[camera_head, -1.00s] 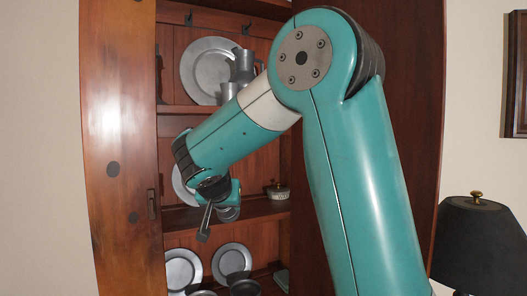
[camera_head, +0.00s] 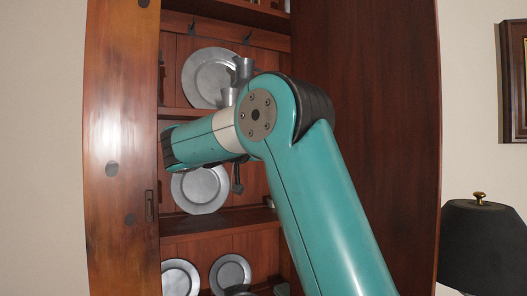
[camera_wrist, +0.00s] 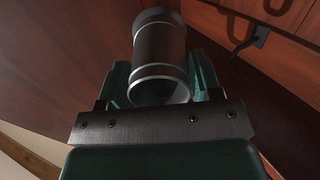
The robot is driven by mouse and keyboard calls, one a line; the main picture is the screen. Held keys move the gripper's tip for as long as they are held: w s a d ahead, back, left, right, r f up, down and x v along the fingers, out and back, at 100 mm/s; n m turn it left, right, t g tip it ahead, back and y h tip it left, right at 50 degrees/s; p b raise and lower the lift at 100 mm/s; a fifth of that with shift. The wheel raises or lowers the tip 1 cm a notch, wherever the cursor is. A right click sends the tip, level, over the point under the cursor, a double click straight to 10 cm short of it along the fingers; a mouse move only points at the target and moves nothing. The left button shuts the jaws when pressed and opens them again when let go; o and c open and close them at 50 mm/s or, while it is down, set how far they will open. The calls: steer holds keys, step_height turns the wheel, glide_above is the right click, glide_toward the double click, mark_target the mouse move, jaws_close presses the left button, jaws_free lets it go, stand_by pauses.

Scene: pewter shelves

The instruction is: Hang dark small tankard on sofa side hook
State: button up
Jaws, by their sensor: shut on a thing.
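The dark small tankard (camera_wrist: 160,50) shows in the wrist view as a dark metal cylinder with lighter bands. My gripper (camera_wrist: 160,78) is shut on it, with a green finger on each side. A dark hook (camera_wrist: 250,42) sticks out from a brown wooden surface at the upper right of the wrist view, apart from the tankard. I cannot tell from these frames whether this is the sofa side hook. In the head view my arm hides most of my gripper and the tankard.
The open wooden cabinet has a large plate (camera_head: 208,75), grey tankards (camera_head: 243,70) and dark hooks (camera_head: 247,37) at its upper level. A middle plate (camera_head: 200,190) and lower plates (camera_head: 230,272) lean below. The left door (camera_head: 120,150) stands open. A black lamp (camera_head: 485,245) stands right.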

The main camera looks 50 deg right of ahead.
steer(key=shift+f+b, duration=0.1)
steer(key=shift+b, duration=0.2)
steer(key=shift+w+d+r+p, duration=0.15)
steer(key=shift+w+p, duration=0.25)
steer(key=shift+w+d+r+p, duration=0.1)
steer(key=shift+w+d+p, duration=0.05)
steer(key=shift+w+p, duration=0.25)
steer(key=w+d+p, duration=0.4)
steer(key=w+p, duration=0.3)
steer(key=w, duration=0.1)
steer(key=shift+w+r+p, duration=0.2)
steer(key=shift+r+p, duration=0.1)
steer(key=shift+w+d+r+p, duration=0.1)
steer(key=shift+w+p, duration=0.35)
steer(key=shift+p, duration=0.1)
steer(key=shift+c, duration=1.4)
steer(key=shift+w+f, duration=0.1)
steer(key=shift+f, duration=0.1)
jaws_close()
steer(key=shift+w+d+f+b, duration=0.15)
steer(key=shift+d+f+b, duration=0.05)
steer(key=shift+f+b, duration=0.65)
